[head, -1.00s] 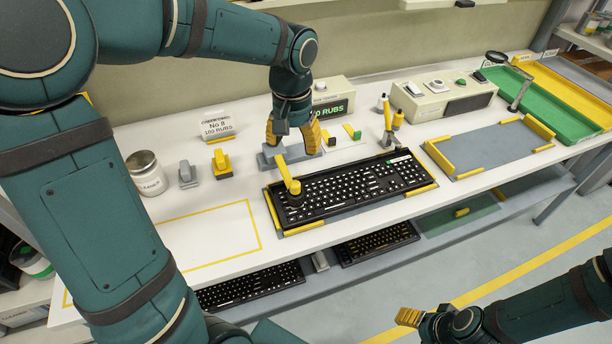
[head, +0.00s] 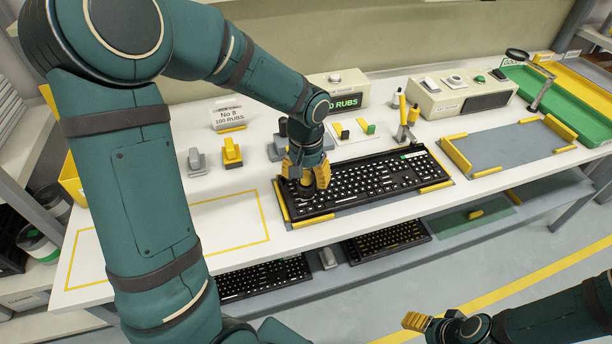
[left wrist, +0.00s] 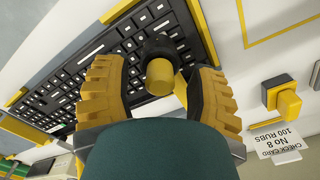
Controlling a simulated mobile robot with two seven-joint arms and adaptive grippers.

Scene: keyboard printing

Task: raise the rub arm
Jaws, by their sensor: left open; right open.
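The rub arm shows in the left wrist view as a yellow round end (left wrist: 160,77) with a black head behind it, over one end of the black keyboard (left wrist: 75,75). In the head view the keyboard (head: 375,180) lies in its tray, and the rub arm is mostly hidden behind my left gripper (head: 306,185). My left gripper is open, pointing down, with one yellow finger on each side of the rub arm's yellow end in the left wrist view (left wrist: 157,80). I cannot tell whether either finger touches it. My right gripper (head: 415,322) is open, away from the bench at the lower right.
A counter box (head: 340,90) reading "RUBS" stands behind the keyboard. A grey and a yellow block (head: 232,153) and a check card (head: 229,115) stand to the left. An empty grey pad (head: 510,150) lies to the right. Two more keyboards lie on the lower shelf.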

